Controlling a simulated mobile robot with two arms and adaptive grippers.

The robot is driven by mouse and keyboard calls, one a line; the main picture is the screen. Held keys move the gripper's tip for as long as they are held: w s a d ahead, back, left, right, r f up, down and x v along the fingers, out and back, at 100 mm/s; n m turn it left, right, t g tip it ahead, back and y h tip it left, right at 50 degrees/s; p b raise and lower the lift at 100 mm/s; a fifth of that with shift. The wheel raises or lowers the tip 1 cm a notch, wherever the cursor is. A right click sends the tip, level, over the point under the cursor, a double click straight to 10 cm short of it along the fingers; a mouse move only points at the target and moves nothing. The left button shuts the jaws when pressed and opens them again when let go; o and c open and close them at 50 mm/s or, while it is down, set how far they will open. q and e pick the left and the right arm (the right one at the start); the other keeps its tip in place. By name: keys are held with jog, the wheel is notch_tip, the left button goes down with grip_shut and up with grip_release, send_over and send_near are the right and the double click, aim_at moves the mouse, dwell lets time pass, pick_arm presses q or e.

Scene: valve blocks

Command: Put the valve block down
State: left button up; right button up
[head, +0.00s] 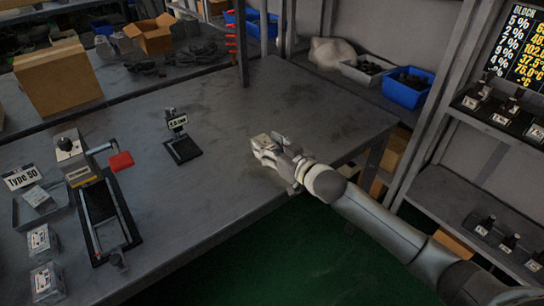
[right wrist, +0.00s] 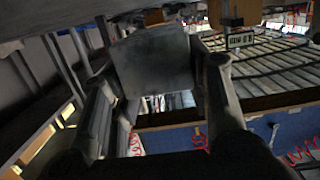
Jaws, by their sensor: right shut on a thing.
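My right gripper (head: 278,152) reaches over the grey table near its right front edge. It is shut on a valve block (head: 262,143), a small pale block at its tip. In the right wrist view the valve block (right wrist: 152,68) shows as a broad grey face between the two fingers (right wrist: 160,95). I cannot tell from these views whether the block touches the table. My left gripper is in neither view.
The grey table (head: 220,190) has clear room around the gripper. A small labelled stand (head: 183,148) is left of it. A red-handled press (head: 72,160), a "Type 50" tray (head: 20,212) and loose blocks (head: 40,243) fill the left. Shelves (head: 470,195) stand right.

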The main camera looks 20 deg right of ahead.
jog(key=shift+w+d+f, duration=0.4)
jog(key=shift+w+f, duration=0.3)
jog(key=shift+f, duration=0.1)
jog(key=f, duration=0.3)
jog(key=shift+w+d+f+p, duration=0.15)
jog(key=shift+w+d+p, duration=0.1)
jog(key=shift+w+p, duration=0.15)
jog(key=shift+s+f, duration=0.1)
jog(key=shift+f, duration=0.05)
jog(key=shift+f, duration=0.25)
jog(key=o, duration=1.3)
